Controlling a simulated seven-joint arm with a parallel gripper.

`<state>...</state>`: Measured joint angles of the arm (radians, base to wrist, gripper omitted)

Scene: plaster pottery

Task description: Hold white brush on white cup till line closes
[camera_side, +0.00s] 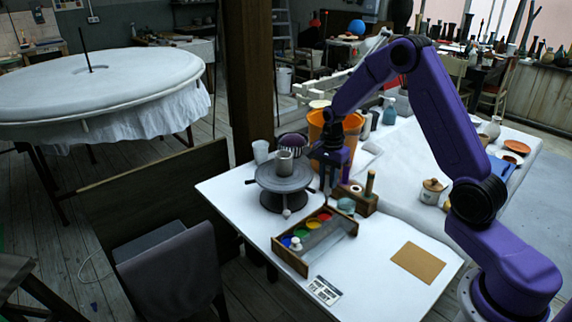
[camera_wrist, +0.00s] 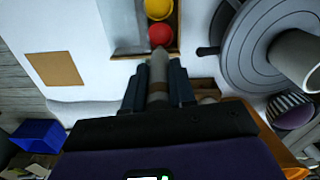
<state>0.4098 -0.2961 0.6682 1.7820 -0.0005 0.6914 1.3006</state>
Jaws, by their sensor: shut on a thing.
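The white cup (camera_side: 285,162) stands upright on the round grey turntable (camera_side: 270,184). In the wrist view the cup (camera_wrist: 297,62) is at the right edge on the turntable (camera_wrist: 238,62). My gripper (camera_side: 333,165) is just right of the turntable in the side view, apart from the cup. In the wrist view my gripper (camera_wrist: 159,88) is shut on a pale brush (camera_wrist: 158,68) with a brown band. The brush's far end overlaps the red paint in the picture; the side view shows my gripper apart from the paint box. The brush is hard to make out in the side view.
A wooden paint box (camera_side: 291,262) with several colours lies in front of the turntable. A wooden holder (camera_side: 365,203) stands right of my gripper. An orange bucket (camera_side: 353,128) and a striped round thing (camera_side: 293,141) stand behind. The white table is clear at front right around a brown sheet (camera_side: 418,262).

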